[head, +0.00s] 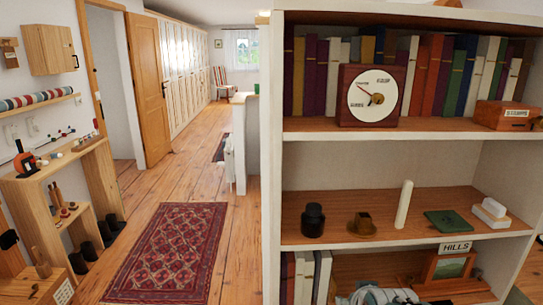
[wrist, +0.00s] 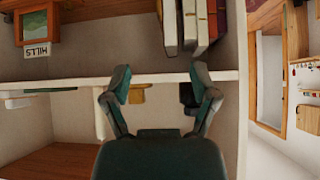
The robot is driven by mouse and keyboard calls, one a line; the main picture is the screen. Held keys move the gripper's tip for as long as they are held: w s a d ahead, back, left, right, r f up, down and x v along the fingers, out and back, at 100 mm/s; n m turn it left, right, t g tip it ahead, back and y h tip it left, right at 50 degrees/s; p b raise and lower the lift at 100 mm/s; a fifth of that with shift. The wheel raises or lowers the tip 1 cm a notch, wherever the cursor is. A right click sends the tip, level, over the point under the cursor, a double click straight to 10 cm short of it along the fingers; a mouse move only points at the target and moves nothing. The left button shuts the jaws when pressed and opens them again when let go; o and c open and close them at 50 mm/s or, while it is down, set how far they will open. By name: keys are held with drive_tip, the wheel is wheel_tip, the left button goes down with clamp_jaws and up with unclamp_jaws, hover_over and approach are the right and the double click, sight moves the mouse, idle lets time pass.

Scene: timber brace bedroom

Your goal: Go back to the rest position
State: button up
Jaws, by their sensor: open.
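My gripper (wrist: 160,82) is open in the wrist view, its two dark green fingers apart with nothing held between them. The wrist picture is upside down, and the fingers overlap the edge of a bookcase shelf board (wrist: 60,83). In the head view, part of my arm or gripper shows at the bottom edge, in front of the lower bookcase shelf, with the fingertips not clear there. The white bookcase (head: 271,160) fills the right side of the head view.
The middle shelf holds a black jar (head: 313,220), a brass piece (head: 362,225), a white candle (head: 404,204), a green item (head: 449,222) and white blocks. A clock (head: 370,95) and books stand above. A framed picture (head: 447,267) is below. Open floor with a rug (head: 172,250) lies left.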

drive_tip(key=s+a+r+g, duration=0.1)
drive_tip(key=s+r, duration=0.1)
drive_tip(key=s, duration=0.6)
drive_tip(key=s+r+g, duration=0.2)
drive_tip(key=s, duration=0.5)
drive_tip(key=shift+s+a+r+n, duration=0.3)
drive_tip(key=shift+s+a+r, duration=0.05)
drive_tip(key=shift+s+r, duration=0.05)
